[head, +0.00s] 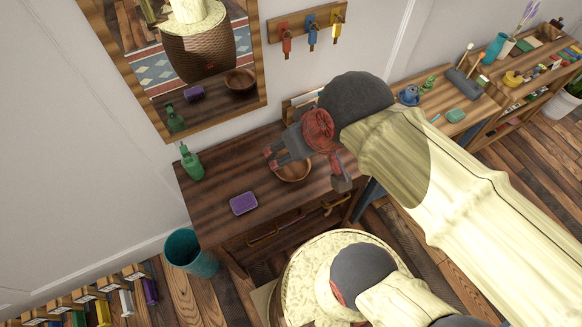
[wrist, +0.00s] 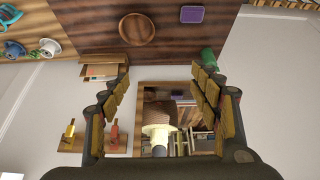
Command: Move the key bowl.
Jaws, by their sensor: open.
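The key bowl is a round brown wooden bowl (head: 293,172) on the dark wooden table (head: 215,210) below the mirror. In the head view my gripper (head: 306,168) is over the bowl's area and hides part of its rim. In the wrist view the bowl (wrist: 136,29) lies at the top, beyond the fingers and left of their midline. My gripper (wrist: 163,80) is open with nothing between its fingers. It is apart from the bowl in the wrist view.
A purple box (head: 243,203) and a green bottle (head: 191,162) share the table. A mirror (head: 265,60) and a key rack (head: 300,22) are on the wall behind. A teal bin (head: 190,253) stands on the floor. Bare tabletop lies left of the bowl.

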